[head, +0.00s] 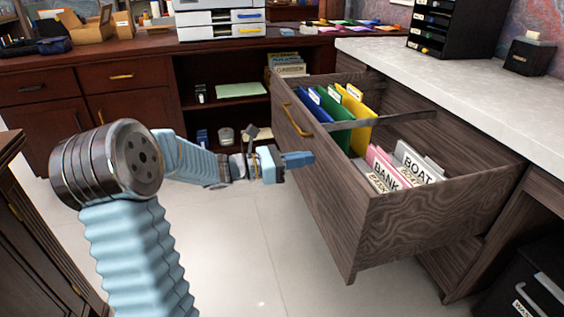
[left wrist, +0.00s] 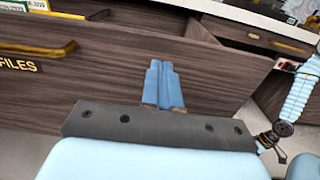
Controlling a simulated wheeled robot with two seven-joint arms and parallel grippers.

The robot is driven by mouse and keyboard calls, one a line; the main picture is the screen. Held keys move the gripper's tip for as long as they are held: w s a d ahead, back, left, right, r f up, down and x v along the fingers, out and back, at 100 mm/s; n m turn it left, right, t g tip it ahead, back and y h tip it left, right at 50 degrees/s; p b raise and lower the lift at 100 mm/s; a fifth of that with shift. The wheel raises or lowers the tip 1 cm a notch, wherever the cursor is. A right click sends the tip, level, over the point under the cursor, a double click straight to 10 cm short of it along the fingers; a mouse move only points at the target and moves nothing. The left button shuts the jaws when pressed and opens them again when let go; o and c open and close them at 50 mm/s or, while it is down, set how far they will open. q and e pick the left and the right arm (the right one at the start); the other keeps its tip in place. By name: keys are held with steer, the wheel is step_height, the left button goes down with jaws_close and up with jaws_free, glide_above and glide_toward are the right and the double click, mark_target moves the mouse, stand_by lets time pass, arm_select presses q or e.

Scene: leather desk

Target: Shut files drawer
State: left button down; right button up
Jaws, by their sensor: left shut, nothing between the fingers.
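The files drawer (head: 430,225) is dark wood and stands pulled far out of the desk at the right. It holds upright coloured folders (head: 350,110) and labelled pink and white files. Its front, with a brass handle (head: 297,120), faces left; in the left wrist view the front (left wrist: 100,75) shows a gold FILES label and the handle (left wrist: 40,50). My left gripper (head: 300,159) is shut and empty, its fingers (left wrist: 164,84) pointing at the front, below and to one side of the handle. I cannot tell whether the fingertips touch it.
A pale countertop (head: 470,85) lies above the drawer opening. A dark wood cabinet (head: 110,90) with shelves stands along the back. A dark cabinet edge (head: 35,235) is at the left. Bare tiled floor (head: 260,270) lies in front of the drawer.

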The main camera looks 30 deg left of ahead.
mark_target(330, 155)
arm_select(q)
steer(key=shift+x, duration=2.15)
